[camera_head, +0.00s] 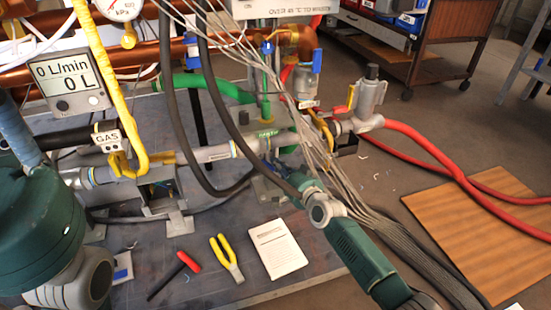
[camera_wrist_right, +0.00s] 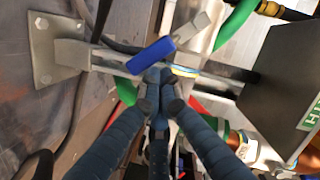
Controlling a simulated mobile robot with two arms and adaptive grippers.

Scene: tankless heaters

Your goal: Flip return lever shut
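A blue lever handle (camera_wrist_right: 151,56) sits on a grey metal valve or pipe just beyond my right fingertips in the right wrist view. I cannot tell whether they touch it. My right gripper (camera_wrist_right: 158,90) has its dark blue fingers close together, with nothing seen between them. In the head view my right gripper (camera_head: 283,168) reaches in beside the grey pipe (camera_head: 225,150), behind hanging grey cables that partly hide it. The blue handle there is hidden or too small to tell. My left arm is at the left edge; its gripper does not show.
Grey cables (camera_head: 300,110) hang over the pipework. A green hose (camera_wrist_right: 235,20) and a dark box (camera_wrist_right: 285,80) are near the right gripper. Pliers (camera_head: 226,258), a screwdriver-like tool (camera_head: 178,272) and a white booklet (camera_head: 277,247) lie on the bench. A red hose (camera_head: 430,150) runs right.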

